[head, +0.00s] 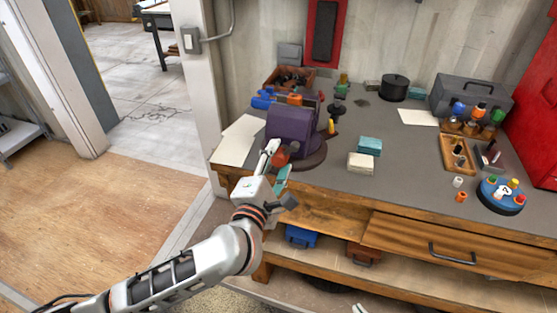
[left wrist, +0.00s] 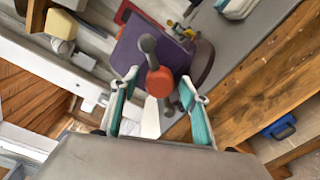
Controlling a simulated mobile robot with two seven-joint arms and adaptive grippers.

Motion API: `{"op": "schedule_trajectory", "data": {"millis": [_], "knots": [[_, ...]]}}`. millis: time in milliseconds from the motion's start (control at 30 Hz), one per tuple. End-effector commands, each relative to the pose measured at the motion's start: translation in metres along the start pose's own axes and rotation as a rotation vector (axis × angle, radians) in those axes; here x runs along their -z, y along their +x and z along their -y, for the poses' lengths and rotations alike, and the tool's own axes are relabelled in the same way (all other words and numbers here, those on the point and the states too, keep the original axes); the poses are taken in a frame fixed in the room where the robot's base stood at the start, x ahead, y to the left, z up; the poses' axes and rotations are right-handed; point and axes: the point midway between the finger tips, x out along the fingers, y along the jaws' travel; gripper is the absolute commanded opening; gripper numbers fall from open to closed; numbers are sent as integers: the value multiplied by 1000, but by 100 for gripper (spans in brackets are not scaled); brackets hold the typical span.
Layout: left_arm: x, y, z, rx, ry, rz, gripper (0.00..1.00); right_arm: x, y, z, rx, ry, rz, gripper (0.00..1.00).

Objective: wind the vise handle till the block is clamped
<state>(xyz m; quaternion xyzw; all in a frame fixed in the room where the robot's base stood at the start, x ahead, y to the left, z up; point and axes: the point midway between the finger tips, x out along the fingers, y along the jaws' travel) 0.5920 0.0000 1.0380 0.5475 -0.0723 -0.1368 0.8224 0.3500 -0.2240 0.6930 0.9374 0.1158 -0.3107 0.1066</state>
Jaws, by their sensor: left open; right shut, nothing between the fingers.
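The purple vise (head: 290,127) stands on a round dark base at the bench's left front; it also shows in the left wrist view (left wrist: 135,52). Its handle has an orange hub (left wrist: 159,82) and a grey bar with rounded ends; the hub shows in the head view (head: 281,157). My left gripper (head: 275,163) is open at the handle. In the left wrist view its teal-padded fingers (left wrist: 160,102) stand on either side of the hub, with gaps showing. I cannot make out a block in the jaws. My right gripper (head: 358,308) barely shows at the bottom edge, shut and empty.
A teal block (head: 369,145) and a cream block (head: 361,163) lie on the bench right of the vise. Paper sheets (head: 238,140) lie to its left. An orange-brown bin (head: 291,79) is behind it. A drawer (head: 440,243) sits under the bench top.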

Motion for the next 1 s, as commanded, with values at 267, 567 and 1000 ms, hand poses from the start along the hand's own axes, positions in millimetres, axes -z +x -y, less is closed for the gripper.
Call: {"op": "schedule_trajectory", "data": {"millis": [267,567,1000], "knots": [[0,-44,2,4,-2,1,45,2,0,0,-1,1,-3,0],[1,-99,1,4,-2,-1,45,2,0,0,-1,2,-4,0],[0,-118,1,3,0,-1,45,2,0,0,-1,2,-4,0]]}}
